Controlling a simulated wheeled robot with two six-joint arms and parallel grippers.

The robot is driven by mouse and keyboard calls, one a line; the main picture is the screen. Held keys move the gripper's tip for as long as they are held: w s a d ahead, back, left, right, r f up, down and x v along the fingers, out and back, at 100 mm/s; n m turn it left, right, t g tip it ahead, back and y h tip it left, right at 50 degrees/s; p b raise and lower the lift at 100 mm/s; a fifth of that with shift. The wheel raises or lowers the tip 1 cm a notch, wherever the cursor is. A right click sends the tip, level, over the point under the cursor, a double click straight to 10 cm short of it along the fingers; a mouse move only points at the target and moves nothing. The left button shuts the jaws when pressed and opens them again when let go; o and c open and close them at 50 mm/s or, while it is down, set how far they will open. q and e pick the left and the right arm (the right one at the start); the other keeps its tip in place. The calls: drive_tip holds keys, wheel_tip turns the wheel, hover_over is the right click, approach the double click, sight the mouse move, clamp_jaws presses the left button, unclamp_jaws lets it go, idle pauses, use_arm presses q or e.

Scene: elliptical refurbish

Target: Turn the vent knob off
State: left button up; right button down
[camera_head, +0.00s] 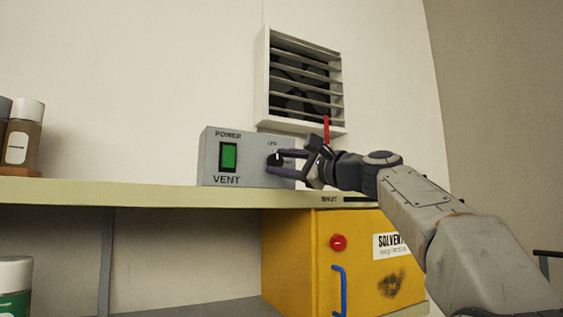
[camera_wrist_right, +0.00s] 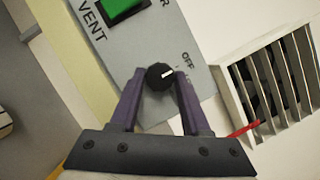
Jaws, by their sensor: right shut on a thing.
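The vent control box (camera_head: 213,160) is a grey panel with a green power switch (camera_head: 229,157) and the label VENT. It stands on the shelf below the wall vent. The vent knob (camera_wrist_right: 159,76) is black and round with a white pointer mark. In the right wrist view the mark points up and right, toward the OFF label. My right gripper (camera_head: 276,162) is at the right part of the panel, its purple fingers on both sides of the knob. It also shows in the right wrist view (camera_wrist_right: 158,80), shut on the knob. My left gripper is out of view.
The slatted wall vent (camera_head: 263,85) is above the box, with a red strip (camera_head: 326,129) at its lower edge. A yellow solvent cabinet (camera_head: 287,250) sits under the shelf (camera_head: 120,193). Brown-bodied bottles (camera_head: 22,142) stand at the shelf's left end. The shelf between is clear.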

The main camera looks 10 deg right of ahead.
drive_tip(key=shift+c, duration=1.9)
unclamp_jaws()
drive_tip(key=shift+s+d+f+b, duration=0.25)
drive_tip(key=shift+s+d+b, duration=0.05)
drive_tip(key=shift+s+b, duration=0.15)
drive_tip(key=b+v, duration=0.5)
drive_tip(key=v, duration=0.4)
drive_tip(key=shift+s+d, duration=0.1)
drive_tip(key=shift+d, duration=0.05)
